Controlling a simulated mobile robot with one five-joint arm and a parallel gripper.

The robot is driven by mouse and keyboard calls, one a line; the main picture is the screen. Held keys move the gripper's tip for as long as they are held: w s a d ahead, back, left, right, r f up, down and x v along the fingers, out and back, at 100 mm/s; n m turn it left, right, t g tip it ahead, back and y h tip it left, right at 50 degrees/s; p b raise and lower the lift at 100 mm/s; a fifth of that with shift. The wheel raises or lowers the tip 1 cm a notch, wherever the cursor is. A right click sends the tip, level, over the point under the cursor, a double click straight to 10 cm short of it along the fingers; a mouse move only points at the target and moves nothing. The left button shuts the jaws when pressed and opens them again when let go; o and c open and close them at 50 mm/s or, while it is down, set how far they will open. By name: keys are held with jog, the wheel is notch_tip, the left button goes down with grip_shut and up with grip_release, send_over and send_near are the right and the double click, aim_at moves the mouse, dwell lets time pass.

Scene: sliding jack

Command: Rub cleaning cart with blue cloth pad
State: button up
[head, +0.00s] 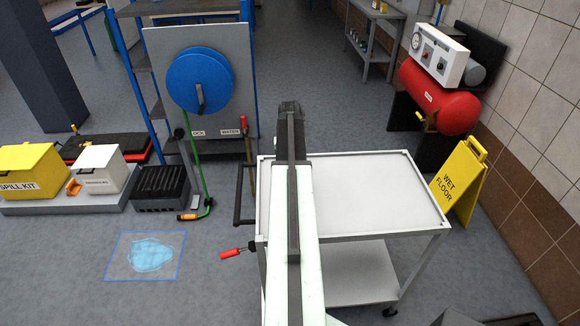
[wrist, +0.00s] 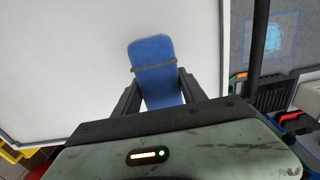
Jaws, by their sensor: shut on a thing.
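The cleaning cart (head: 350,190) is white with a flat, rimmed top and a lower shelf, and stands right of centre in the head view. Its bare white top (wrist: 75,60) fills much of the wrist view. The blue cloth pad (wrist: 153,52) has a dark band across it and sits between the fingers of my gripper (wrist: 158,76), which is shut on it. The pad appears over the cart top; I cannot tell whether it touches. In the head view my arm hides the pad and part of the cart's left side.
A yellow wet floor sign (head: 460,180) and a red compressor tank (head: 440,98) stand right of the cart. A blue hose reel (head: 198,80) stands behind left. A blue puddle in a marked square (head: 148,256) lies on the floor left. The cart top is clear.

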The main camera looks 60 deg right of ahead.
jog(key=shift+r, duration=0.15)
jog(key=shift+r, duration=0.1)
notch_tip(320, 180, up, 3)
jog(key=p, duration=0.3)
